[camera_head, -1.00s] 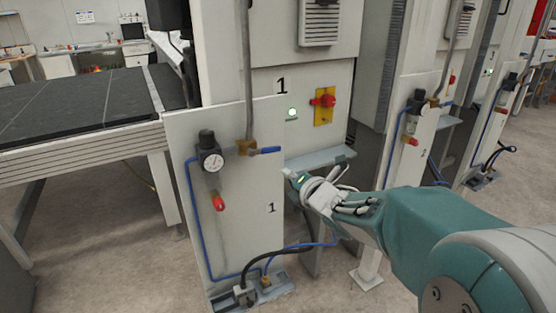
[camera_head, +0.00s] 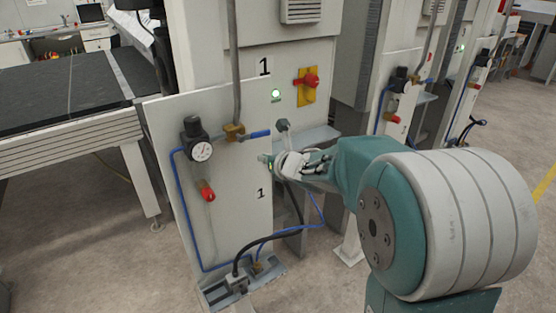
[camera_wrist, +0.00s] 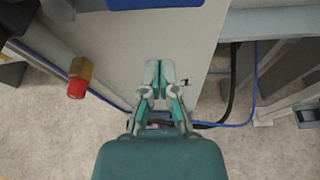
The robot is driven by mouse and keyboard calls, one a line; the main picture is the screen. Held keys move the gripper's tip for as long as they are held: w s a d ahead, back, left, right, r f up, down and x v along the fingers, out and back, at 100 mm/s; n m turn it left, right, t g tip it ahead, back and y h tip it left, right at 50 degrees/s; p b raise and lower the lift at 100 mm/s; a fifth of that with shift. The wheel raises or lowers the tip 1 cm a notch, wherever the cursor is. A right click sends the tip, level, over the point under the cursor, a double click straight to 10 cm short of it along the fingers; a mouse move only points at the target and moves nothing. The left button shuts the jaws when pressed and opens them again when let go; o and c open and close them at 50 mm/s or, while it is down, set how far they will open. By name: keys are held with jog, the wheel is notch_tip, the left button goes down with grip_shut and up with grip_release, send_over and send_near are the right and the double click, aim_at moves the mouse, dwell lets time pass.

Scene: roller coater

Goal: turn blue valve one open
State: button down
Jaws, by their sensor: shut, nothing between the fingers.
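The blue valve handle (camera_head: 259,134) on panel one points to the right, roughly level, from a brass valve body (camera_head: 235,132) on a vertical grey pipe. In the wrist view a blue bar (camera_wrist: 155,4), which looks like this handle, is cut off by the top edge. My gripper (camera_head: 267,160) is just below the handle's free end, near the panel's right edge, apart from it as far as I can see. In the wrist view my gripper (camera_wrist: 167,76) has its fingertips together with nothing between them.
A pressure gauge (camera_head: 201,151) and a red-tipped fitting (camera_head: 206,190) sit left on the white panel (camera_head: 235,210). A red switch on a yellow plate (camera_head: 307,84) is behind to the right. Hoses run along the panel foot. A black-topped table (camera_head: 60,95) stands at left.

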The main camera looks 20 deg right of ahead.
aim_at(254, 135)
jog(key=shift+n+h, duration=0.3)
jog(key=shift+n, duration=0.2)
jog(key=shift+w+d+r, duration=0.2)
jog(key=shift+w+r, duration=0.1)
jog(key=shift+r, duration=0.55)
jog(key=shift+w+d+r, duration=0.15)
jog(key=shift+w+r, duration=0.1)
jog(key=shift+r, duration=0.65)
jog(key=shift+w+d+r, duration=0.2)
jog(key=shift+w+r, duration=0.1)
jog(key=shift+r, duration=0.55)
